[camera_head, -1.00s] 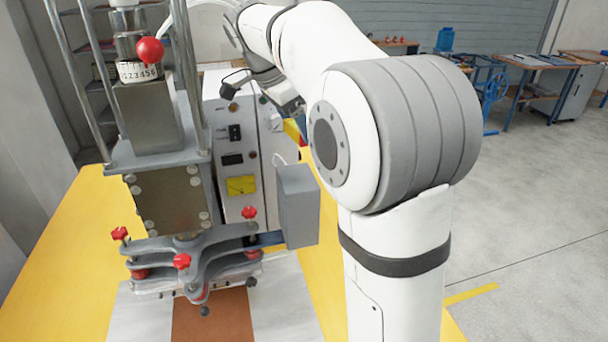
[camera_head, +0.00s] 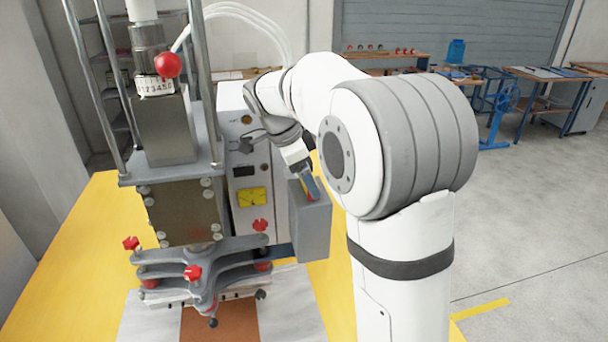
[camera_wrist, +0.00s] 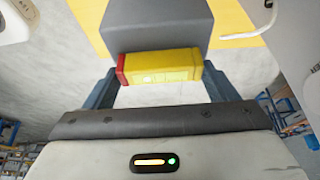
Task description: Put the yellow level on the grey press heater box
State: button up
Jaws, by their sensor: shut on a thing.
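The yellow level (camera_wrist: 165,66), with a red end, is held crosswise between the two fingers of my gripper (camera_wrist: 160,75) in the wrist view. In the head view a small part of the level (camera_head: 309,193) shows at my gripper (camera_head: 308,187), partly hidden by a finger. The grey press heater box (camera_head: 312,235) sticks out at the right of the press. My gripper is at the top of this box. In the wrist view the box (camera_wrist: 155,22) lies just beyond the level. I cannot tell whether the level touches it.
The press (camera_head: 185,210) with red knobs stands left of the box. A white control cabinet (camera_head: 247,180) with cables is behind it. The yellow table (camera_head: 75,270) lies below. Workbenches (camera_head: 540,75) stand far off at the back right.

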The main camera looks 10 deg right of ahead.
jog(key=shift+f, duration=0.1)
jog(key=shift+f, duration=0.15)
jog(key=o, duration=1)
jog(key=shift+o, duration=0.2)
jog(key=shift+r, duration=0.25)
jog(key=v, duration=1.2)
jog(key=s+d+f+n+t+y, duration=0.1)
jog(key=s+d+f+n+y, duration=0.1)
jog(key=s+f+n, duration=0.7)
jog(key=s+d+f+n+t+y, duration=0.2)
jog(key=s+f+n, duration=0.7)
jog(key=s, duration=0.7)
jog(key=shift+d+y+b, duration=0.2)
jog(key=shift+y+b, duration=0.1)
jog(key=shift+b, duration=0.1)
